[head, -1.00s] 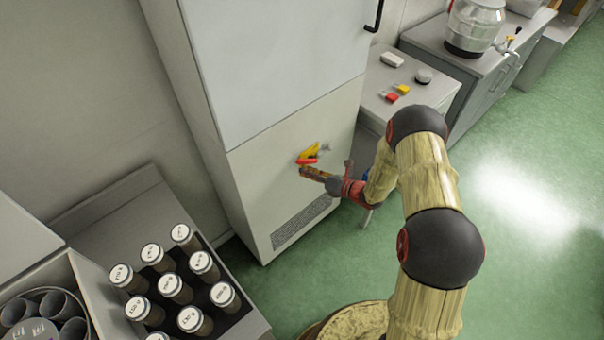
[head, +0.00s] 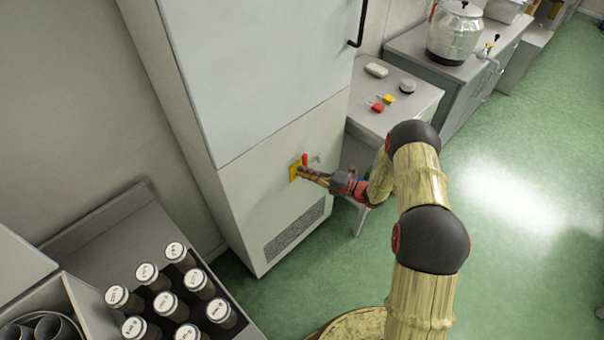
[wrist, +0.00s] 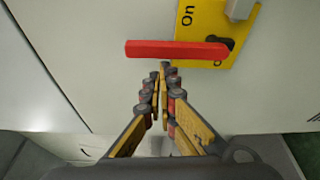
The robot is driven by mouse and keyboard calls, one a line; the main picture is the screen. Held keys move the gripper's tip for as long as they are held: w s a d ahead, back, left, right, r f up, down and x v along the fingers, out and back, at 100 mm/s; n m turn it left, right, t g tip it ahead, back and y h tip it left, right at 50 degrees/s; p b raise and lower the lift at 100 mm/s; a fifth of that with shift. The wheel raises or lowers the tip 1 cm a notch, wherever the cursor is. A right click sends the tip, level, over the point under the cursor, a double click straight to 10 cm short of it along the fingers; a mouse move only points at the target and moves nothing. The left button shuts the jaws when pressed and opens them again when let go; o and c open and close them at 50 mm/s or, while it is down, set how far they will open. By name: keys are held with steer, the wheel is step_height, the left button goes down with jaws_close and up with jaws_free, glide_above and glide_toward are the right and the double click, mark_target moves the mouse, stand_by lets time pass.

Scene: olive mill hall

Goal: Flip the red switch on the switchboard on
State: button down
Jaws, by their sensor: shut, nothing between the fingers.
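The switch sits on the pale cabinet front. It has a yellow plate (head: 294,172), also in the wrist view (wrist: 200,22), where the word "On" reads sideways. Its red handle (head: 305,159) stands about upright in the head view. In the wrist view the red handle (wrist: 170,49) lies crosswise, in front of part of the plate and over dark lettering I cannot read. My gripper (wrist: 165,70) is shut and empty, its fingertips right beside the handle's long edge; I cannot tell whether they touch. In the head view my gripper (head: 303,171) covers part of the plate.
A small grey metal piece (wrist: 240,9) juts out at the plate's edge. A vent grille (head: 294,230) is lower on the cabinet (head: 250,190). A side table (head: 408,108) with small items stands to the right. A tray of lidded jars (head: 167,304) is at lower left. Green floor is open at right.

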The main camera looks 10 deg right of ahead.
steer(key=shift+w+d+r, duration=0.15)
steer(key=shift+d, duration=0.1)
stand_by(0.5)
